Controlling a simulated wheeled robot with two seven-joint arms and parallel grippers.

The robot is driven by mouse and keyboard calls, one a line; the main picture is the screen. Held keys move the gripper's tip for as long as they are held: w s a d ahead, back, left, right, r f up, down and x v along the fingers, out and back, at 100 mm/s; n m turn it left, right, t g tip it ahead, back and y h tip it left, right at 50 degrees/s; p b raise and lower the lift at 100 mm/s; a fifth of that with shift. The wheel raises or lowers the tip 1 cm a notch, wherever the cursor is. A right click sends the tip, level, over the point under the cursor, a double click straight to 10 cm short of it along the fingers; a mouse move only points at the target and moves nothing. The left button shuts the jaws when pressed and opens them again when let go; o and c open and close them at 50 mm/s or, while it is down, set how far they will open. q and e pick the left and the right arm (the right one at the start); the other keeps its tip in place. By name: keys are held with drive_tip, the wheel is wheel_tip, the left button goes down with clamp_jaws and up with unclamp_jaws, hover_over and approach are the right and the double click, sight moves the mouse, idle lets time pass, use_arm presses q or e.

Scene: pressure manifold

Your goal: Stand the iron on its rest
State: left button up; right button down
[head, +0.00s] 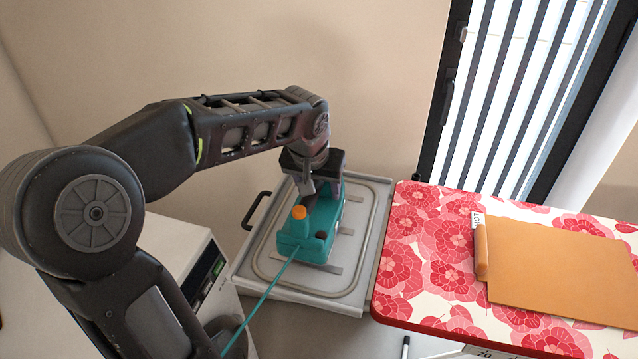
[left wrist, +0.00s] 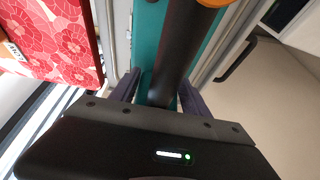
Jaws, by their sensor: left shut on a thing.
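The teal iron (head: 301,241), with an orange knob on top and a teal cord, sits over the grey metal rest (head: 262,292) in the head view. I cannot tell whether its whole base touches the rest. My left gripper (head: 314,199) comes down from above and is shut on the iron's handle. In the left wrist view the dark handle (left wrist: 178,50) runs between the fingers of my left gripper (left wrist: 160,92), with the teal body (left wrist: 147,35) behind it. The iron's underside is hidden. My right gripper is not in view.
A red floral ironing board (head: 420,262) stands right of the rest, with an orange-brown cloth or sheet (head: 560,272) on it. A white unit with a dark panel (head: 190,262) is at the left. A window with blinds (head: 530,90) is behind.

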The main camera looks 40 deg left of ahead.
sight(315, 182)
use_arm(q)
drive_tip(key=shift+f+b, duration=1)
drive_tip(key=shift+f, duration=0.3)
drive_tip(key=shift+f+b, duration=0.55)
drive_tip(key=o, duration=1.6)
drive_tip(key=shift+c, duration=0.2)
drive_tip(key=shift+s+f, duration=0.1)
drive_tip(key=shift+f, duration=0.1)
drive_tip(key=v, duration=0.8)
